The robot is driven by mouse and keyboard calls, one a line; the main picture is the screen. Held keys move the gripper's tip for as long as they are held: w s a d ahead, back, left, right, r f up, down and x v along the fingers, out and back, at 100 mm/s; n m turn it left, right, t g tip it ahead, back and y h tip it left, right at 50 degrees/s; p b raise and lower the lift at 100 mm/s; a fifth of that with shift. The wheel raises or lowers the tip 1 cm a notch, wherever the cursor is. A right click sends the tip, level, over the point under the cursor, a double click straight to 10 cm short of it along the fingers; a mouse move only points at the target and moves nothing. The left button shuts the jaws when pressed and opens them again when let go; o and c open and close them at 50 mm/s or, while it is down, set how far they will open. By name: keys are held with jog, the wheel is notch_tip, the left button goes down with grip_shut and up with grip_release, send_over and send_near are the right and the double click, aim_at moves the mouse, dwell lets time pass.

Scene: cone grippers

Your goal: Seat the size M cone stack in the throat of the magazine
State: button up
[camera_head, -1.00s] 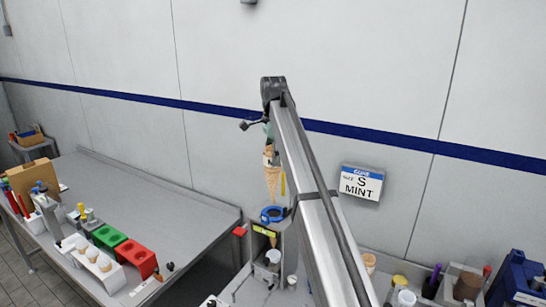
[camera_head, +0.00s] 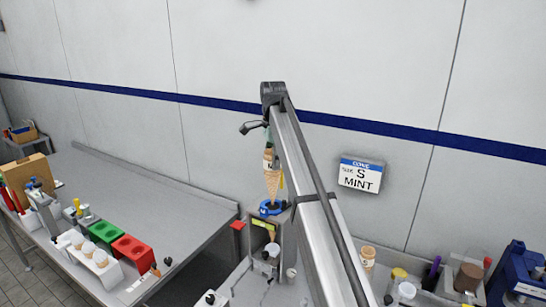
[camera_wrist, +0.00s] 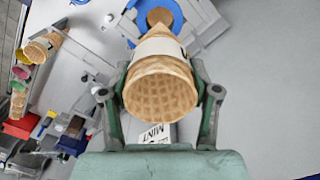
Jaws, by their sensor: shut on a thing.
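The waffle cone stack (camera_head: 273,184) with a white sleeve hangs tip down, close to upright. My gripper (camera_head: 269,154) is shut on it; in the wrist view the two fingers (camera_wrist: 160,90) press the stack from both sides, and its open mouth (camera_wrist: 158,97) faces the camera. The magazine (camera_head: 261,237) is a grey housing with a blue ring (camera_head: 264,210) at its throat. The stack's tip reaches the ring; how deep it is in cannot be told. The ring also shows in the wrist view (camera_wrist: 137,31), partly hidden by the stack. The sleeve's letter is not readable.
A wall sign (camera_head: 360,175) reads size S, mint. Green (camera_head: 104,233) and red (camera_head: 132,249) blocks and a white cone holder (camera_head: 84,262) stand on the left bench. A white cup (camera_head: 271,256) sits low in the magazine. Jars and a blue box (camera_head: 518,273) are at right.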

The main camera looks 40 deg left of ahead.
aim_at(273, 189)
jog(key=shift+f+b, duration=1.8)
jog(key=shift+f, duration=3.95)
jog(key=o, duration=0.9)
notch_tip(273, 189, up, 12)
